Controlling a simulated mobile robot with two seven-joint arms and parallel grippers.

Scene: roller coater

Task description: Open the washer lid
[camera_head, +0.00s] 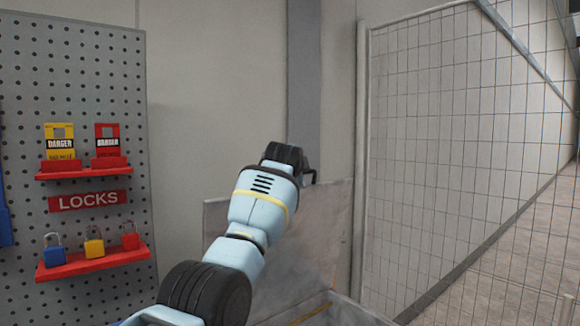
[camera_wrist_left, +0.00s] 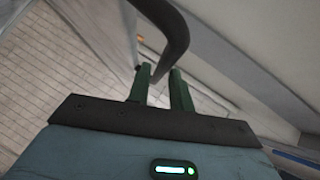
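My left arm rises from the bottom of the head view, and its gripper end (camera_head: 288,158) is in front of a grey upright panel (camera_head: 300,240). I cannot tell for sure whether this panel is the washer lid. Below it is a grey rim (camera_head: 345,306) of a box-like body, cut by the lower edge. In the left wrist view my left gripper's green fingers (camera_wrist_left: 159,80) stand apart with a visible gap. A dark curved bar (camera_wrist_left: 176,30), like a handle, runs down toward that gap. Whether the fingers touch it is unclear. The right gripper is not in view.
A pegboard (camera_head: 75,100) with red shelves holding tags and several padlocks (camera_head: 93,248) stands at the left. A wire mesh fence (camera_head: 450,140) stands at the right, with its post (camera_head: 360,150) close to the panel. Tiled floor (camera_head: 510,265) lies beyond it.

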